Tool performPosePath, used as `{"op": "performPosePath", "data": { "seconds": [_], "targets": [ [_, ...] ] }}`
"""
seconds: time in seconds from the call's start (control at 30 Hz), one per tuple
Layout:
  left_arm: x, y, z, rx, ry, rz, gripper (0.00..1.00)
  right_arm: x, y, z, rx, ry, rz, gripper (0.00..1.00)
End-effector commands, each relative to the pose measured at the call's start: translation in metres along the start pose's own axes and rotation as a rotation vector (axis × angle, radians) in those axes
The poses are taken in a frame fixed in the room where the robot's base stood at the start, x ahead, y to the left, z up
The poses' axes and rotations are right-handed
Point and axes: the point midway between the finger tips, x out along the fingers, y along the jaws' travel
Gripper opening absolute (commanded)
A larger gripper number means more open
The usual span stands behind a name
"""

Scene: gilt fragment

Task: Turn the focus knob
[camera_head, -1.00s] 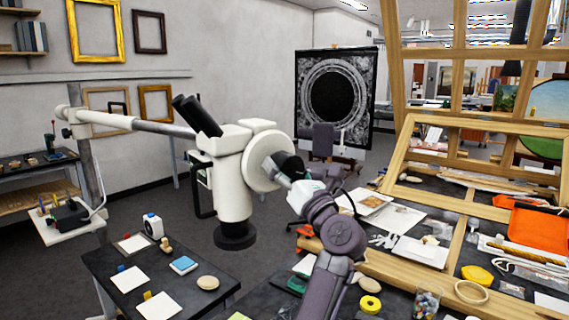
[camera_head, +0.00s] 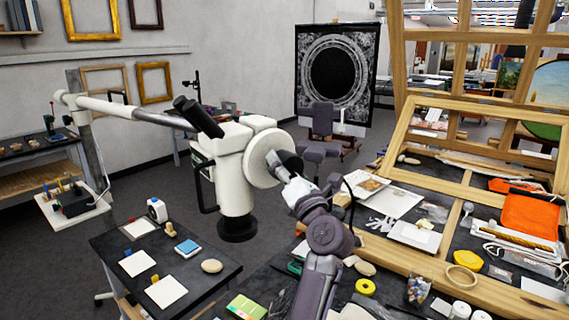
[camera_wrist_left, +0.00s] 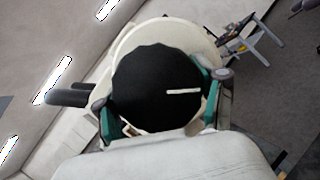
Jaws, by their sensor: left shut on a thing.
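The white microscope (camera_head: 236,180) hangs from a long white arm, with black eyepieces (camera_head: 197,117) at its upper left. Its black focus knob (camera_head: 291,163) sits on the round white housing (camera_head: 258,160), partly hidden by my gripper. In the left wrist view the knob (camera_wrist_left: 150,88) fills the middle, with a scalloped edge and a white mark pointing right, roughly level in the picture. My left gripper (camera_head: 283,170) is shut on the knob. Its green-lined fingers (camera_wrist_left: 158,97) press the knob's left and right sides. My right gripper is not in view.
A dark side table (camera_head: 205,290) with cards and small objects stands below the microscope. A large wooden frame (camera_head: 480,185) and a cluttered worktop lie at the right. A black panel with a circular design (camera_head: 335,75) stands behind, with open floor around.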

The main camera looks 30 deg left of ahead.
Motion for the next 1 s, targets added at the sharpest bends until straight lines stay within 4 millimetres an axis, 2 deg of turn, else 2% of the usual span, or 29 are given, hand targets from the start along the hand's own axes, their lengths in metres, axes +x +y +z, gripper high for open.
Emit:
{"op": "performPosePath", "data": {
  "seconds": [0.17,0.2,0.33,0.73,1.0],
  "targets": [
    [0.000,-0.001,0.000,0.000,0.000,-0.001,0.35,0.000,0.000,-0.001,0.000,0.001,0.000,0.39],
    [0.000,-0.001,0.000,0.000,0.000,-0.001,0.75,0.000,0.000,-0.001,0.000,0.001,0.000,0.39],
    [0.000,-0.001,0.000,-0.001,0.000,-0.001,0.95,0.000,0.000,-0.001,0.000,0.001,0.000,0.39],
    [0.002,0.003,0.004,-0.004,0.000,0.001,0.95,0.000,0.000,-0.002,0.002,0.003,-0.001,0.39],
    [0.016,0.031,0.039,-0.009,0.000,0.003,0.95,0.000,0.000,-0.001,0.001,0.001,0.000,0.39]
  ]
}}
